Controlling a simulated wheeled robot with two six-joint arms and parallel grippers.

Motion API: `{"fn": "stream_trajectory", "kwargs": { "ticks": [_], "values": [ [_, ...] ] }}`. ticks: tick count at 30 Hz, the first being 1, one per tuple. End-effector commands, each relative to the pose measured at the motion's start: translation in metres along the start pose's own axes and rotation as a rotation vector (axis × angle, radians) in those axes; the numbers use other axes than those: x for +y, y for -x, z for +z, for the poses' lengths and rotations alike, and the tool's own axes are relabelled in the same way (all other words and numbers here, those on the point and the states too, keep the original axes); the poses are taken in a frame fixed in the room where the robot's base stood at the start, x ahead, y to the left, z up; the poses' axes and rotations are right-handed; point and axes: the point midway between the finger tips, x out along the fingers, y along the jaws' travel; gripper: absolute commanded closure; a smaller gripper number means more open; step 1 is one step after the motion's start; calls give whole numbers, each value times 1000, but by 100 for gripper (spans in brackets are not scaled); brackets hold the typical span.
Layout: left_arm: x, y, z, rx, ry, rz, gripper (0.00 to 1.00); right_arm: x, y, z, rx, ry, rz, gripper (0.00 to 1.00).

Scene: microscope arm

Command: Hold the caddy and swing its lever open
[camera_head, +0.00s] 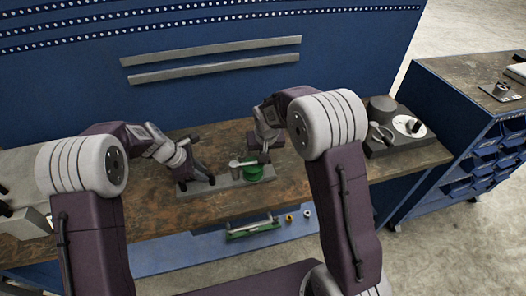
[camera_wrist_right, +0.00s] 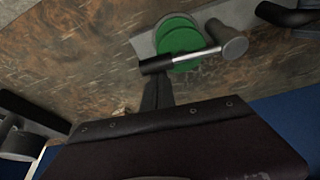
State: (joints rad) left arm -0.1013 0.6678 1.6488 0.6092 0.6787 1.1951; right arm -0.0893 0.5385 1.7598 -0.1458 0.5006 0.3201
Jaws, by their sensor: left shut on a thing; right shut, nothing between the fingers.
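The caddy is a grey plate (camera_head: 225,183) on the wooden bench, with a green round part (camera_head: 253,173) near its right end. The green part also shows in the right wrist view (camera_wrist_right: 180,42). The lever (camera_head: 246,162) is a thin metal rod over the green part, with a grey knob and a dark end; it also shows in the right wrist view (camera_wrist_right: 195,56). My left gripper (camera_head: 205,177) is shut on the caddy's left end; its exact grip is hard to see. My right gripper (camera_wrist_right: 155,88) is shut and empty, its tips close to the lever's dark end; contact is unclear.
A grey device with knobs and a white dial (camera_head: 408,126) stands at the bench's right end. A blue cabinet with bins (camera_head: 490,155) is further right. A green-and-metal item (camera_head: 252,228) lies on the lower blue shelf. The bench between caddy and device is clear.

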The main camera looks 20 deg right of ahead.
Motion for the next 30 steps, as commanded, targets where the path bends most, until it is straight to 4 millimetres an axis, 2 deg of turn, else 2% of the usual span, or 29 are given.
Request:
{"fn": "stream_trajectory", "kwargs": {
  "ticks": [11, 21, 30],
  "values": [
    [2, 1, 0, 0, 3, 6, 100, 1, 8, 24, -9, -195, 77, 100],
    [2, 1, 0, -1, 4, 6, 100, -6, 19, 55, -9, -498, 190, 100],
    [2, 1, 0, -1, 4, 6, 100, -21, 28, 79, -7, -767, 287, 100]
  ]
}}
